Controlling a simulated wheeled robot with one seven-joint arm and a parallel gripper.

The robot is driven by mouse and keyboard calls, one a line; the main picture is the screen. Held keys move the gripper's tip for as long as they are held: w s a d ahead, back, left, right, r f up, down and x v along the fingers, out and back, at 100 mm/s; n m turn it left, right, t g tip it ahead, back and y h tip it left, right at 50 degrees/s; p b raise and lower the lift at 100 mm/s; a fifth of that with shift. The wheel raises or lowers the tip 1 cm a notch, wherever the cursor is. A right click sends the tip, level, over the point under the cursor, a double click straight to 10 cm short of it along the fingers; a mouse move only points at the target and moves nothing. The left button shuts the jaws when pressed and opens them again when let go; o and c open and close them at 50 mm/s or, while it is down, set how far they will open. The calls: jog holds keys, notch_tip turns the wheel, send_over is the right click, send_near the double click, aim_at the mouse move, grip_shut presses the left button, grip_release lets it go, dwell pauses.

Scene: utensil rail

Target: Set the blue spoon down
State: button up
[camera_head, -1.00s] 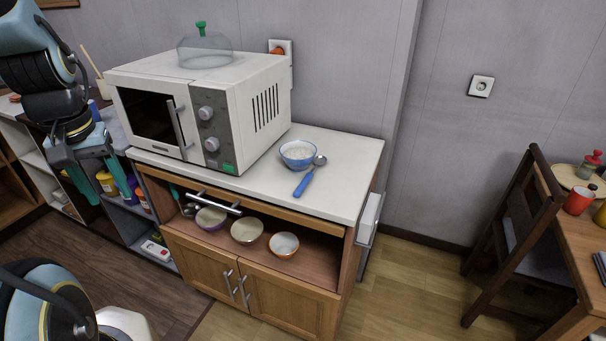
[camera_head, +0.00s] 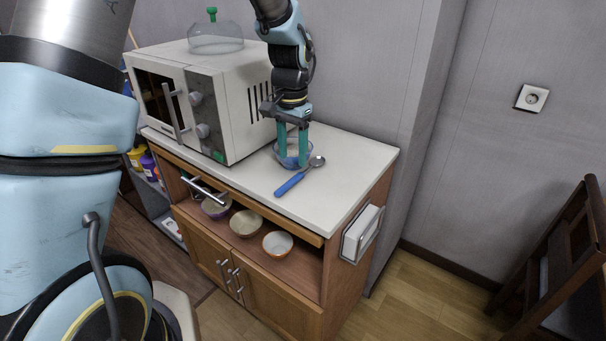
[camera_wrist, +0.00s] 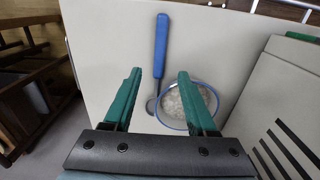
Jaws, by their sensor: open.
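The blue spoon (camera_head: 292,182) lies flat on the white counter top, its blue handle pointing toward the front edge and its metal bowl beside the blue bowl. In the wrist view the blue spoon (camera_wrist: 160,55) lies ahead of my fingers, with its metal end low between them. My gripper (camera_head: 293,164) is open, pointing down over the blue bowl, with nothing held between its teal fingers. The wrist view also shows my gripper (camera_wrist: 158,76) with the fingers apart. The blue bowl (camera_wrist: 212,96) with white contents is partly hidden by the right finger.
A white microwave (camera_head: 240,105) with a glass dome (camera_head: 214,38) on top stands left of my gripper. Several bowls, including an orange one (camera_head: 278,244), sit on the shelf below. The right part of the counter (camera_head: 350,165) is clear.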

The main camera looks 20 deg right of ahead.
aim_at(294, 178)
jog(key=shift+s+f+p, duration=0.1)
jog(key=shift+f+p, duration=1)
jog(key=shift+f, duration=1.9)
grip_shut()
